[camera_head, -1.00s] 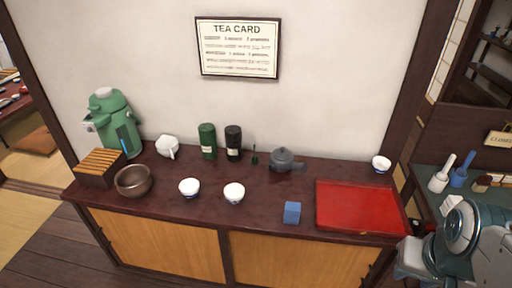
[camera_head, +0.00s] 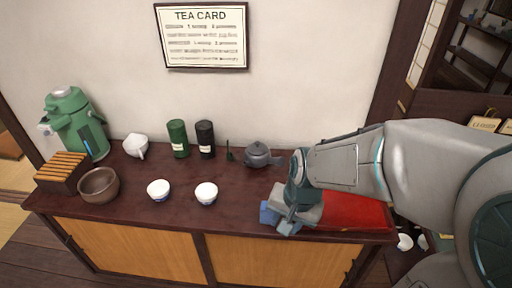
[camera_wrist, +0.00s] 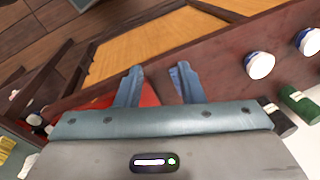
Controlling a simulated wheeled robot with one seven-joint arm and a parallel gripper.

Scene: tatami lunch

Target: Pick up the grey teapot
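The grey teapot (camera_head: 257,155) stands upright on the dark counter near the wall in the head view, with its lid on. I cannot make it out in the wrist view. My gripper (camera_head: 287,226) is over the front of the counter, in front of the teapot and apart from it. In the wrist view my gripper (camera_wrist: 158,78) has its two fingers spread with a gap between them, and nothing is seen held. The red tray shows beyond the fingers there.
The red tray (camera_head: 355,212) lies right, partly behind my arm. White cups (camera_head: 206,193), a black canister (camera_head: 205,139), a green canister (camera_head: 178,138) and a small dark green whisk-like item (camera_head: 230,151) stand left of the teapot.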

